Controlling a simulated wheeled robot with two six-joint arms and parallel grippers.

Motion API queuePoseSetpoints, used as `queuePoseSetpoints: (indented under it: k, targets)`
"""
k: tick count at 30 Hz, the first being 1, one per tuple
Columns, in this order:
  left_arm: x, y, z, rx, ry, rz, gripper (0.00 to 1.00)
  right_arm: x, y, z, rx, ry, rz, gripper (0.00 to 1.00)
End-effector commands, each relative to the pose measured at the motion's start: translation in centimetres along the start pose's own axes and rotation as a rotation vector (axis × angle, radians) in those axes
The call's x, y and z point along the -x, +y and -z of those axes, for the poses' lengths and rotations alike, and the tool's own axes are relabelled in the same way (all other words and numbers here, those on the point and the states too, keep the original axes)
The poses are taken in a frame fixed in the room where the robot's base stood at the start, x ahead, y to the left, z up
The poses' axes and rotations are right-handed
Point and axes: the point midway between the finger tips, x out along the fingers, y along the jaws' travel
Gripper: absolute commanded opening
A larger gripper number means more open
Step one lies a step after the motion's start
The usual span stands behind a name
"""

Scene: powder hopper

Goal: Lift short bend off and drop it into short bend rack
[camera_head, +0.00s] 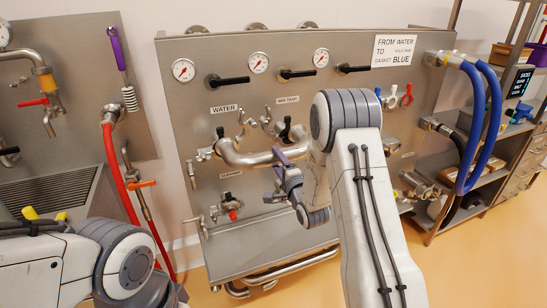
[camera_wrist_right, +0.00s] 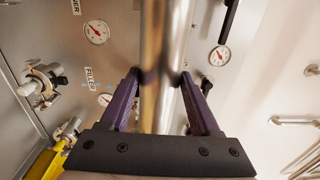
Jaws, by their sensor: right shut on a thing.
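The short bend (camera_head: 245,158), a shiny curved steel pipe, is at the front of the central panel, just below the WATER label. My right gripper (camera_head: 281,156) is at its right part, partly hidden by my own arm. In the right wrist view, the purple fingers of my right gripper (camera_wrist_right: 160,76) are shut on the short bend (camera_wrist_right: 157,108), one on each side of the tube. I cannot tell whether the bend's ends still touch the panel's ports. My left gripper is out of view. I cannot make out for certain which thing is the short bend rack.
The steel panel (camera_head: 190,55) carries gauges, black-handled valves and capped ports. Blue hoses (camera_head: 494,120) hang at its right, near steel fittings (camera_head: 420,185) and a shelf unit (camera_head: 500,165). A red hose (camera_head: 116,165) hangs at the left. The orange floor at the lower right is clear.

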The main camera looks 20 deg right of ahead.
Motion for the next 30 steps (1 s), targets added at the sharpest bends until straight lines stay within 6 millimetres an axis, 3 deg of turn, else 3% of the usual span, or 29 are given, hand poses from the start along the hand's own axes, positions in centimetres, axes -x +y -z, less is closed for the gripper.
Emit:
queuePoseSetpoints:
  k: [6,17,23,30]
  targets:
    - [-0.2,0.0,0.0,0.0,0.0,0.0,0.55,1.5,-0.5,0.0,0.001,0.0,0.011,0.0]
    - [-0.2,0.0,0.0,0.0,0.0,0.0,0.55,1.7,-0.4,-0.1,0.0,-0.001,0.011,0.0]
    - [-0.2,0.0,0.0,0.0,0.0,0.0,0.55,3.5,1.7,-2.6,-0.023,0.001,0.006,0.0]
    - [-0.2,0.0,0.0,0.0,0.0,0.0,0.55,7.9,4.7,-6.4,-0.019,0.022,0.005,0.0]
